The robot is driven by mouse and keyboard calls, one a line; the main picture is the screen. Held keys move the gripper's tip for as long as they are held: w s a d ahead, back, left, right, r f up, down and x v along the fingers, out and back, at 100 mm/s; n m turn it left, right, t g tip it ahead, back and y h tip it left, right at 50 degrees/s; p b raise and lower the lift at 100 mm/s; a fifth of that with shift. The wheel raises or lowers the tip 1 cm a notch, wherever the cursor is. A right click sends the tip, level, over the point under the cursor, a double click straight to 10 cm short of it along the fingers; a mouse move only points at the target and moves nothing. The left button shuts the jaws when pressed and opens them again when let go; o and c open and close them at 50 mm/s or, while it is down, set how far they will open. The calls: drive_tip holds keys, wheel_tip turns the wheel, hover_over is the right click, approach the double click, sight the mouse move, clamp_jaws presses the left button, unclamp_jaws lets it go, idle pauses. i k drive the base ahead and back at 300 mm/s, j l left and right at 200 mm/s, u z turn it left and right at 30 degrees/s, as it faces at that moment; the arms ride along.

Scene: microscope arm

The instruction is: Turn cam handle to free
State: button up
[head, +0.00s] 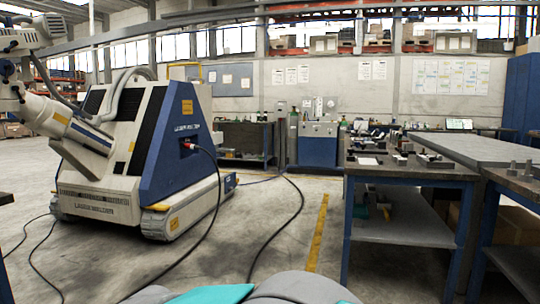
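A white and blue laser welder (180,140) on tracks stands on the floor at the left. Its pale jointed arm (70,125) rises toward the upper left. At the arm's upper end is a white head (25,38), partly cut off by the left picture edge; it may be the microscope part. I cannot make out a cam handle on it, nor which way one is turned. My gripper is not in view. Grey and teal parts at the bottom edge seem to be my own body.
Black cables (215,215) cross the floor around the welder. A blue-legged workbench (415,170) with metal parts stands at the right, beside a long grey table (480,148). Bare floor with a yellow line (318,235) lies between welder and bench.

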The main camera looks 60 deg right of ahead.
sight(435, 158)
drive_tip(key=l+z, duration=0.8)
drive_tip(key=i+l+z, duration=0.1)
drive_tip(key=l+z, duration=0.3)
drive_tip(key=i+l+z, duration=0.15)
drive_tip(key=l+z, duration=0.25)
